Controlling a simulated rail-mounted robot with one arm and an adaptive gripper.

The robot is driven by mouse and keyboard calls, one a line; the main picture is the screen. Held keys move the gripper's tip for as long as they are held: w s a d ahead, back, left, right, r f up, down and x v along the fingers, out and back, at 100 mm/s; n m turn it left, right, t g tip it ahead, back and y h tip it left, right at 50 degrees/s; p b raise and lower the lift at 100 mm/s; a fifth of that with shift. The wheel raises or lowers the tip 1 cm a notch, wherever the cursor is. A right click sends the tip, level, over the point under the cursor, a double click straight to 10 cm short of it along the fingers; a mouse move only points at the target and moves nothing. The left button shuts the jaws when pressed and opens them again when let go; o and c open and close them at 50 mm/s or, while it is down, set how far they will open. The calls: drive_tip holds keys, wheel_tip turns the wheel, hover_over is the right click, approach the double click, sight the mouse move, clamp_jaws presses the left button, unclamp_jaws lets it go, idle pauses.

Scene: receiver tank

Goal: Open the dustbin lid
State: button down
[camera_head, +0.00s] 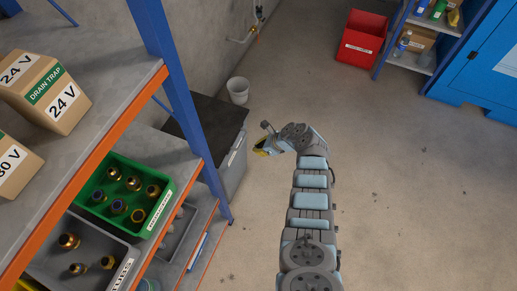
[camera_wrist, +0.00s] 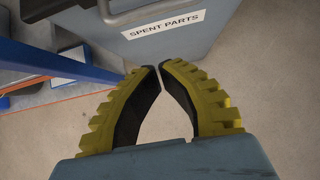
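The dustbin (camera_head: 232,160) is a grey bin with a white label, standing on the floor beside the shelf rack. Its dark flat lid (camera_head: 205,122) lies closed on top, partly hidden by a blue rack post. In the wrist view the bin wall (camera_wrist: 195,40) shows the label "SPENT PARTS", with the dark lid edge (camera_wrist: 45,8) at the top left. My gripper (camera_head: 259,147) is just right of the bin, apart from it. In the wrist view its yellow-backed fingers (camera_wrist: 159,67) have their tips almost together, with nothing between them.
The rack (camera_head: 182,85) stands close on the left, with cartons (camera_head: 40,85) and a green crate (camera_head: 110,185). A white bucket (camera_head: 238,90) stands behind the bin. A red box (camera_head: 362,38) and blue cabinet (camera_head: 485,65) are farther off. The floor right of my arm is clear.

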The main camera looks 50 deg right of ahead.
drive_tip(key=shift+b+x, duration=2.45)
drive_tip(key=shift+x, duration=1.2)
drive_tip(key=shift+w+a+r, duration=0.1)
drive_tip(key=shift+w+r, duration=0.1)
drive_tip(key=shift+r, duration=0.8)
drive_tip(key=shift+w+a+r, duration=0.1)
drive_tip(key=shift+w+r, duration=0.05)
drive_tip(key=shift+r, duration=0.85)
drive_tip(key=shift+r, duration=0.15)
